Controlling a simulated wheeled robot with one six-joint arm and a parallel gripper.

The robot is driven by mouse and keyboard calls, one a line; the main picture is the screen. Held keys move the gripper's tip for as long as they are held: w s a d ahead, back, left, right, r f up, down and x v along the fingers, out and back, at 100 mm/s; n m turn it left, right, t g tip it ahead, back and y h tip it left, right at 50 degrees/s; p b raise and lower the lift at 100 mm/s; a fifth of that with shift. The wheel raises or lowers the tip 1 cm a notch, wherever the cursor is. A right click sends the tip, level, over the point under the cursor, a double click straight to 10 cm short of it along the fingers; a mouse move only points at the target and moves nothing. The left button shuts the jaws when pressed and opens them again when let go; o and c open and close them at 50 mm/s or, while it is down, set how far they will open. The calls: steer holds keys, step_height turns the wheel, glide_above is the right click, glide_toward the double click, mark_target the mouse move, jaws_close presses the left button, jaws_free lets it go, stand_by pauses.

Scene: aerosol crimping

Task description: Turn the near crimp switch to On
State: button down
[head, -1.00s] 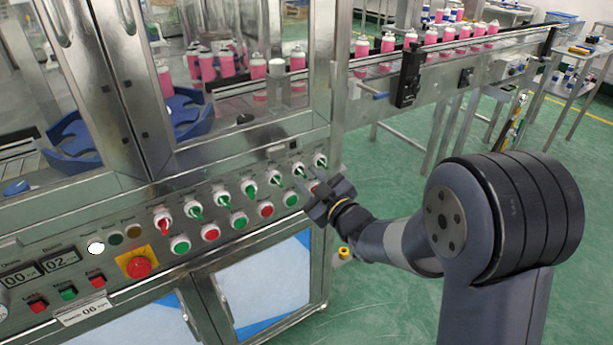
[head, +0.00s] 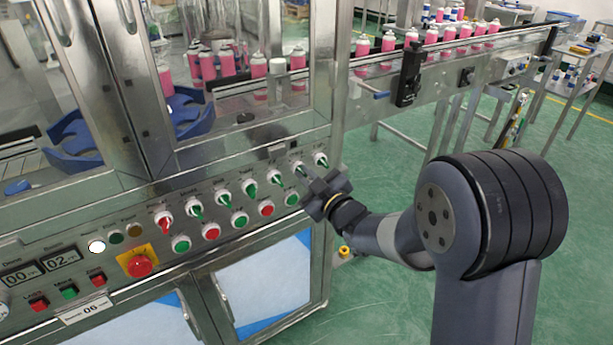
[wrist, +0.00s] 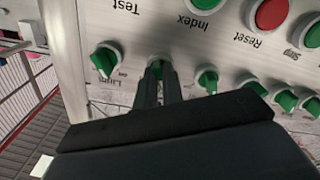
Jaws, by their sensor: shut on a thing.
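A row of rotary switches with green handles runs along the steel control panel; one at the left, a red-handled switch (head: 163,221), differs. The labels are too small to read in the head view, so I cannot tell which is the near crimp switch. My gripper (head: 304,173) is at the second switch from the right end. In the wrist view my gripper (wrist: 158,78) is shut on that green switch (wrist: 158,61), its fingers hiding most of the handle and its label. The end switch (wrist: 104,60) is beside it, clear of the fingers; another green switch (wrist: 207,79) is on the other side.
Below the switches is a row of buttons, including a red button (head: 266,208) and a green button (head: 292,198). A red emergency stop (head: 139,266) is at the lower left. A conveyor (head: 450,55) with pink cans extends to the right. Green floor is open at right.

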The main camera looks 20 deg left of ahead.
steer(key=shift+m, duration=0.4)
steer(key=m, duration=0.4)
steer(key=shift+m+b, duration=0.3)
steer(key=shift+b, duration=0.05)
steer(key=m+p, duration=0.1)
steer(key=m, duration=0.5)
steer(key=shift+m, duration=0.4)
steer(key=c, duration=1.5)
jaws_free()
steer(key=shift+c, duration=0.2)
steer(key=v, duration=1)
steer(key=shift+s+d, duration=0.2)
steer(key=shift+d, duration=0.1)
